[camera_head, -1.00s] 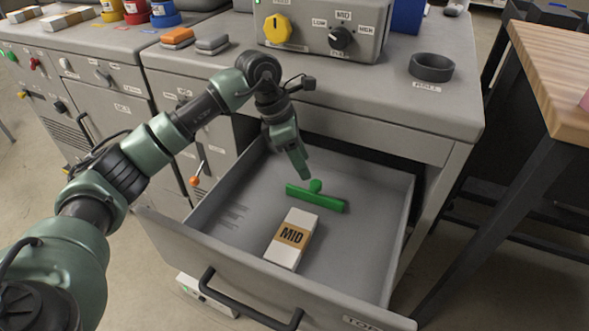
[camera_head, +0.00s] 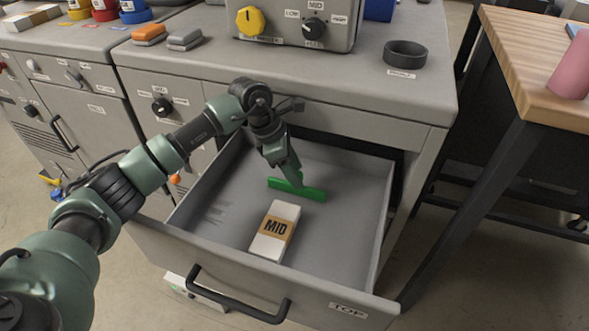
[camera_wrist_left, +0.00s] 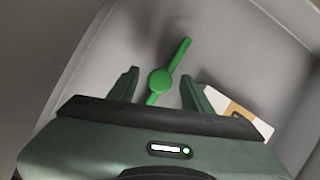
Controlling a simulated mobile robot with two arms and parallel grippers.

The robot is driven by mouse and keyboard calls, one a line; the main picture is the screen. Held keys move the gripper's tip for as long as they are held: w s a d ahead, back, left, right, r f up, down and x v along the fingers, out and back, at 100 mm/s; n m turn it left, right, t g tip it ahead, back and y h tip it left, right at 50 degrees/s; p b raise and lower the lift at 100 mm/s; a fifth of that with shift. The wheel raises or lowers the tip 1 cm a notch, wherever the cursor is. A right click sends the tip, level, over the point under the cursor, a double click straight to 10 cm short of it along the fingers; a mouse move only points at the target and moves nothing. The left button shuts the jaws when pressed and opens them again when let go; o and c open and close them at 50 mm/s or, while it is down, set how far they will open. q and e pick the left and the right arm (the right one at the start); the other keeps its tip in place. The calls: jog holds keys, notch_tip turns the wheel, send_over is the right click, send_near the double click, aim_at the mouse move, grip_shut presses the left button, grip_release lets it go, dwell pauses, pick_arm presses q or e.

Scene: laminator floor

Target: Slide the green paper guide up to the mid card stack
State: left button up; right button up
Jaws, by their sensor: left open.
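The green paper guide (camera_head: 312,194) is a low bar with a round knob, lying on the floor of the open drawer. The mid card stack (camera_head: 276,228) is a white block with a tan band marked MID, in front of the guide and apart from it. My left gripper (camera_head: 297,184) is over the guide and hides part of its knob. In the left wrist view the gripper (camera_wrist_left: 160,88) is open, with the guide's round knob (camera_wrist_left: 160,81) between its fingertips. The card stack's white corner (camera_wrist_left: 262,126) shows behind the right finger. My right gripper is not in view.
The open drawer (camera_head: 376,225) has grey walls and a black front handle (camera_head: 238,298). The cabinet top (camera_head: 350,75) overhangs its back end. A wooden table (camera_head: 530,70) stands at the right. The drawer floor right of the stack is clear.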

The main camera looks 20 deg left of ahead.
pick_arm(q)
grip_shut()
dwell(1.4)
